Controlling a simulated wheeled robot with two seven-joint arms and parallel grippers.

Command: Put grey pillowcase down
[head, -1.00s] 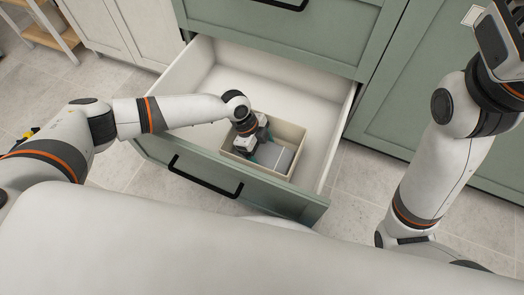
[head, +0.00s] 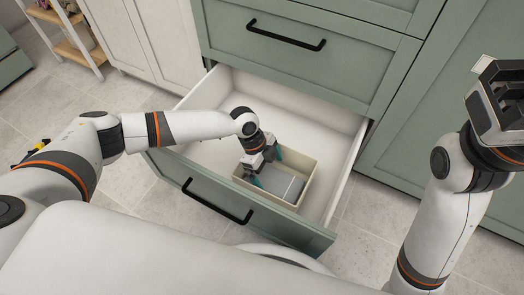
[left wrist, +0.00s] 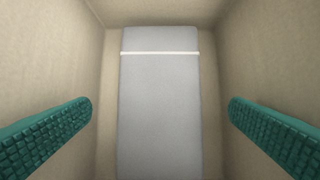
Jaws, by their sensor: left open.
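The grey pillowcase (head: 283,184), a flat folded bundle, lies in a beige box (head: 309,172) inside the open drawer. In the left wrist view the pillowcase (left wrist: 158,120) lies on the box floor with a white stripe across its far end. My left gripper (head: 268,167) is open above the pillowcase. Its teal fingers stand apart on either side with visible gaps, not touching it. My right gripper (head: 496,105) is raised at the far right, away from the drawer, and its fingers are not clearly shown.
The drawer (head: 342,168) is pulled out of a green cabinet (head: 330,55), with free white floor around the box. The drawer front (head: 270,222) has a black handle. A wooden shelf (head: 68,42) stands at the far left.

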